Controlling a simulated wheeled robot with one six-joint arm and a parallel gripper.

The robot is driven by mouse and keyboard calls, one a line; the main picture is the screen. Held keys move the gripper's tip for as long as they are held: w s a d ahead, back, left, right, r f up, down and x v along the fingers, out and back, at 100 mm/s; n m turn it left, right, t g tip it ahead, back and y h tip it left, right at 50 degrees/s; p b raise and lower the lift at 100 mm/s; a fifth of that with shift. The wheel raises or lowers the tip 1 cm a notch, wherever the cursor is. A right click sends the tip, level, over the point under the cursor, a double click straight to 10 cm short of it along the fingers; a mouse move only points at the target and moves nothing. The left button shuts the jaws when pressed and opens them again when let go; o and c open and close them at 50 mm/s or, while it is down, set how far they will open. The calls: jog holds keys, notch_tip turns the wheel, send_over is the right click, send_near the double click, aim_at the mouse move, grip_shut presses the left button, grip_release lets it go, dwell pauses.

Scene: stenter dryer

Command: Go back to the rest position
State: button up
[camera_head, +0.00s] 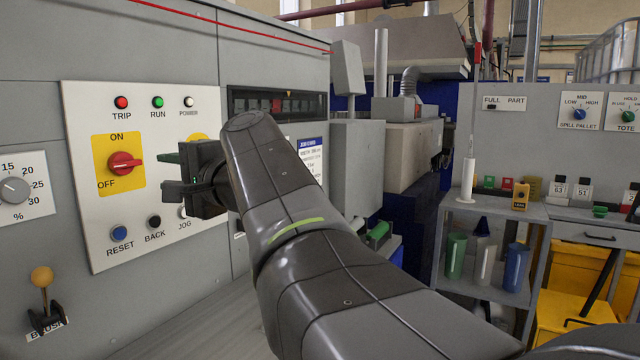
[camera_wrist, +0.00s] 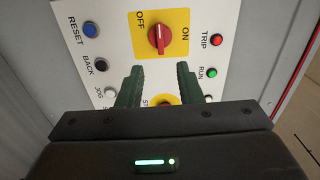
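My gripper (camera_head: 168,174) is in front of the white control panel (camera_head: 84,193), near its right-hand part. Its two fingers are apart with nothing between them. In the wrist view my gripper (camera_wrist: 158,88) also shows open, its green fingers toward the panel. The red rotary switch (camera_head: 124,163) on a yellow ON/OFF plate is just left of the gripper, and its handle lies roughly level. It shows beyond the fingertips in the wrist view (camera_wrist: 159,40). A second yellow plate (camera_head: 198,137) is mostly hidden behind my gripper. I cannot tell whether the fingers touch anything.
The panel carries TRIP (camera_head: 121,102) and RUN (camera_head: 158,102) lamps and RESET (camera_head: 119,233) and BACK (camera_head: 154,221) buttons.

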aim_at(126, 163)
jog(key=p+x, duration=0.1)
jog(key=x, duration=1.2)
jog(key=shift+w+a+p, duration=0.2)
jog(key=shift+a+p, duration=0.1)
jog(key=shift+p, duration=0.05)
jog(key=shift+d, duration=0.1)
jog(key=b+v, duration=0.2)
jog(key=v, duration=1.2)
jog(key=p+x, duration=0.2)
jog(key=x, duration=1.2)
jog(key=shift+r+m+p, duration=0.25)
jog(key=shift+m+p, duration=0.15)
jog(key=shift+p, duration=0.2)
jog(key=shift+m+p, duration=0.8)
jog(key=shift+p, duration=0.05)
jog(key=m+p, duration=0.3)
jog(key=shift+r, duration=0.1)
jog(key=shift+m+p, duration=1)
jog(key=shift+m, duration=0.2)
